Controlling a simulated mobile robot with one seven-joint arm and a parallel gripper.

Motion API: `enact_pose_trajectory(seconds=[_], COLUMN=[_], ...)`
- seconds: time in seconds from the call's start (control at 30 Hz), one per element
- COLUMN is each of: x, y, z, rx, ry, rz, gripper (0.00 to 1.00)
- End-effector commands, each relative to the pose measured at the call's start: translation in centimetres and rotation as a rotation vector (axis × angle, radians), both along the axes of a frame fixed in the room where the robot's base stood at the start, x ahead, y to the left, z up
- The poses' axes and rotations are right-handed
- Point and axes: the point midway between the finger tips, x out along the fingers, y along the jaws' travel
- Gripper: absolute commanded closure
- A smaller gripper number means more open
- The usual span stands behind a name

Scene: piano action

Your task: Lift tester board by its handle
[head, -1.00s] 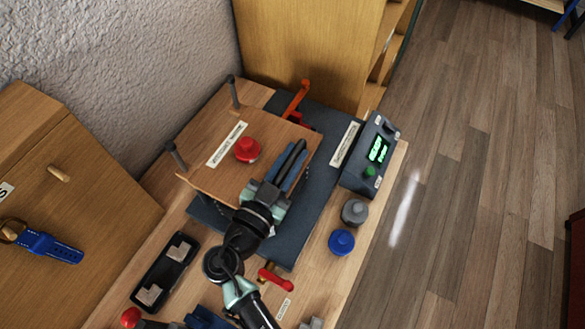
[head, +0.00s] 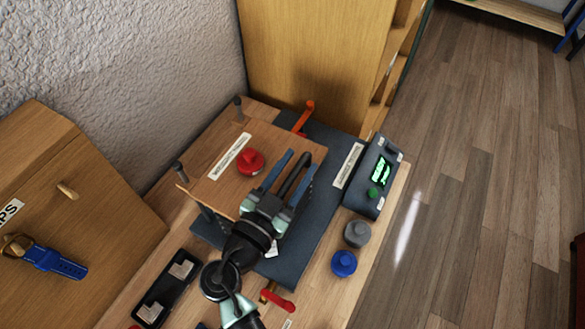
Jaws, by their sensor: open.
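The tester board (head: 279,137) is a wooden panel with a white label strip and a red knob (head: 250,161) on top. It lies level above a dark base plate (head: 325,205). A black bar handle (head: 294,175) runs along its right side. My gripper (head: 300,163) is open over that side, with its blue fingers apart. In the head view the handle lies between the fingers. I cannot tell whether either finger touches it. The gripper body hides the handle's near end and the board's near right corner.
A grey box with a green display (head: 378,176) stands right of the base plate. Grey (head: 357,233) and blue (head: 343,263) knobs are in front of it. An orange lever (head: 304,117) is behind; a red-handled lever (head: 279,300) and black tray (head: 166,289) are nearer.

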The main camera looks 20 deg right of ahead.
Motion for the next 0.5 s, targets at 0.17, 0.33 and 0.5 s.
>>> enact_pose_trajectory(seconds=[0.17,0.33,0.5], x=[-0.7,-2.6,-4.9], y=[0.9,3.4,6.4], z=[-0.2,-0.4,-0.5], rx=[-0.002,-0.001,0.001], ry=[0.0,-0.002,-0.001], rz=[0.002,0.004,0.003], gripper=[0.52,0.52,0.52])
